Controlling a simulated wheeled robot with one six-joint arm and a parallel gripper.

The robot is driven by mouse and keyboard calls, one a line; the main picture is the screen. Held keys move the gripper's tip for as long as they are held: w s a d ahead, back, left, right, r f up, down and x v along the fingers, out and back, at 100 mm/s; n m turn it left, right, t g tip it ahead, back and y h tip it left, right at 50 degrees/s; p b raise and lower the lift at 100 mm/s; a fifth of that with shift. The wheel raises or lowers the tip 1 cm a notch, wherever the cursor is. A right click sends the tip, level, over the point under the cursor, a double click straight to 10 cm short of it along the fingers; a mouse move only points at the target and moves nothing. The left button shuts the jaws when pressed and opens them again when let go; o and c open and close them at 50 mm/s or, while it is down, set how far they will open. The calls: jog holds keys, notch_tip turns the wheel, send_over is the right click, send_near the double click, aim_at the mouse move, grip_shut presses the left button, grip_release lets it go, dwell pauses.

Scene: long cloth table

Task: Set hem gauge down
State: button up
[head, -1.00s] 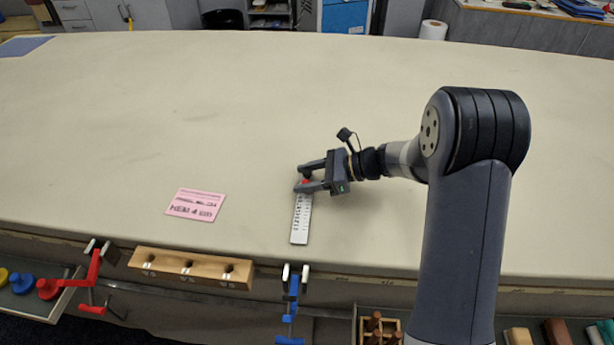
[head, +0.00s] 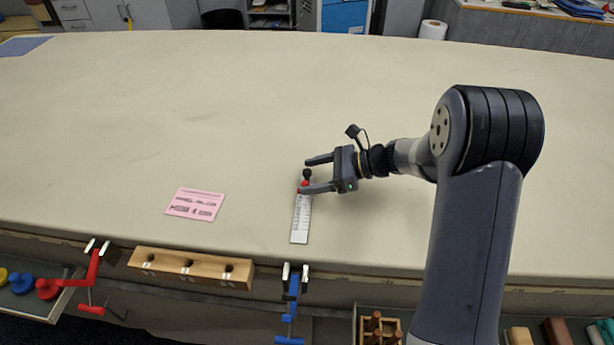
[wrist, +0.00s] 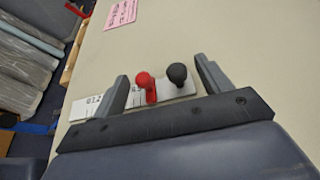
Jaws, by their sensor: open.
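The hem gauge (head: 301,221) is a flat pale ruler with dark markings, lying on the cloth table near its front edge. A red slider and a black knob stand up at its far end. My gripper (head: 318,175) is open, with its fingers apart around the knob end. In the wrist view the gauge (wrist: 87,107) lies flat beyond the gripper (wrist: 165,85). The red slider and the black knob stand between the two spread fingers, with a gap beside each finger.
A pink card (head: 195,204) lies left of the gauge. A wooden block with holes (head: 190,268), a red clamp (head: 94,270) and a blue clamp (head: 291,300) are at the table's front edge. The cloth table (head: 200,100) is bare behind and to the right.

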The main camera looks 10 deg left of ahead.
jog(key=v, duration=1)
jog(key=shift+b, duration=0.3)
jog(key=shift+f, duration=0.1)
